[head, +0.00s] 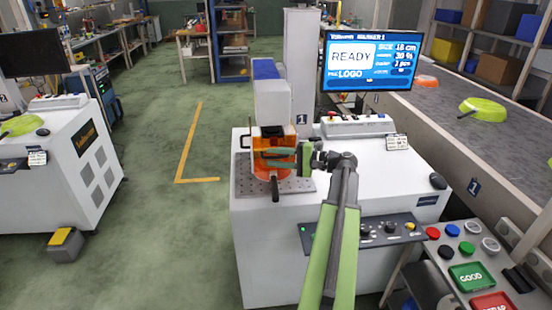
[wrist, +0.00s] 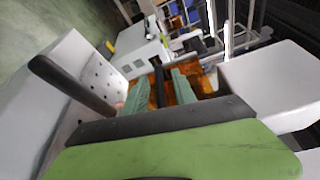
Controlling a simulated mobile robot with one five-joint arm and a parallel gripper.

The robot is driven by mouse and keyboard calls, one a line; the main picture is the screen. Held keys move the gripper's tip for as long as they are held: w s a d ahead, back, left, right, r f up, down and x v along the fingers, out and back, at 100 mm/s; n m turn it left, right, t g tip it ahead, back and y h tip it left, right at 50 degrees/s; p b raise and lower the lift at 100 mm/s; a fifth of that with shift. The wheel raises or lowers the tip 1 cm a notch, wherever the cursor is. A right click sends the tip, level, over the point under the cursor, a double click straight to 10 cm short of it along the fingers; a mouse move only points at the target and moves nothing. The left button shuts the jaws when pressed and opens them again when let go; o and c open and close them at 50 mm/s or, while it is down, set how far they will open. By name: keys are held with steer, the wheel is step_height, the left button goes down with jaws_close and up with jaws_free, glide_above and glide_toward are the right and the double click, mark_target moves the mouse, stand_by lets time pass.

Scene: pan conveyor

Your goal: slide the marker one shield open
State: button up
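Marker one is the white machine (head: 330,200) with a "1" on its column. Its orange see-through shield (head: 259,143) hangs under the white marking head, above the perforated plate (head: 300,186). An orange-red pan shows low behind the shield, its dark handle (head: 275,190) pointing toward me. My gripper (head: 275,157) is at the shield's front, its green fingers apart. In the wrist view, a dark upright bar (wrist: 158,86) stands between the fingers, in front of the orange shield (wrist: 184,90); contact cannot be told. The pan handle (wrist: 70,84) shows at left there.
The marker's screen (head: 368,62) reads READY. A control panel (head: 365,231) is on the machine's front. A conveyor (head: 450,100) with green and orange pans runs at right. A button console (head: 470,260) stands front right.

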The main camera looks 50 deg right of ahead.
jaws_close()
stand_by(1.4)
